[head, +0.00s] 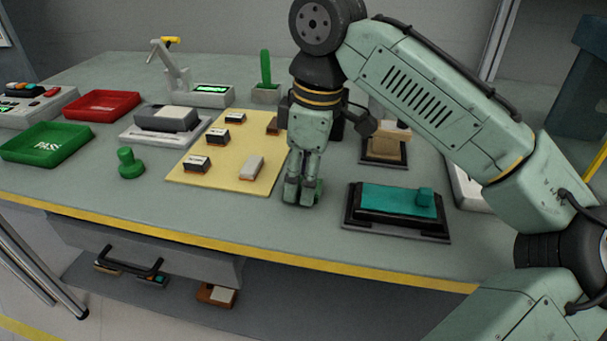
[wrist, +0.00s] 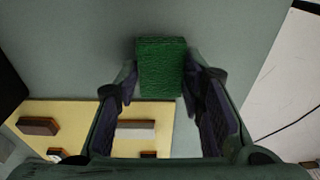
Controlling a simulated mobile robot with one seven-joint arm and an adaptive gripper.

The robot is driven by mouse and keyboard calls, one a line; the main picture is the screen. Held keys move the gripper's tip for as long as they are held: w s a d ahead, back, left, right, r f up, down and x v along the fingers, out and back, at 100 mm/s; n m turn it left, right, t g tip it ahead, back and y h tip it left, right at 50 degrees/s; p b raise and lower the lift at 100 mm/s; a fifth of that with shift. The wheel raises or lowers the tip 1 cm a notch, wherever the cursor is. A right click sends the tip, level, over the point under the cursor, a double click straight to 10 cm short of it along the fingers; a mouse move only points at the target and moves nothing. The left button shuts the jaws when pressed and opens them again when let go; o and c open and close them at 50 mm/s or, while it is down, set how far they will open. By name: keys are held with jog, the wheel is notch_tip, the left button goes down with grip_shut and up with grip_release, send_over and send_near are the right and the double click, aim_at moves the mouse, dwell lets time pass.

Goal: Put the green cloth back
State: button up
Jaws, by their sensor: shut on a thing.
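The green cloth (wrist: 160,66) is a textured green piece between my fingertips in the wrist view. In the head view only a small green edge (head: 319,187) of it shows beside the fingers, which hide the rest. My gripper (head: 303,194) points down, shut on the cloth, just right of the yellow mat (head: 219,178). It is low over the grey table; I cannot tell whether the cloth touches the surface. In the wrist view my gripper (wrist: 163,82) has one finger on each side of the cloth.
Several small blocks lie on the mat. A black stand with a teal block (head: 398,200) is to the right. A grey holder (head: 265,94) with an upright green piece stands behind. A green knob (head: 130,164), green tray (head: 46,145) and red tray (head: 102,106) are left.

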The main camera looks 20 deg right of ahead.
jog(key=shift+f, duration=0.2)
jog(key=o, duration=1.1)
jog(key=shift+r, duration=0.15)
notch_tip(320, 180, up, 12)
jog(key=d+p, duration=0.1)
jog(key=shift+s, duration=0.4)
jog(key=shift+d, duration=0.1)
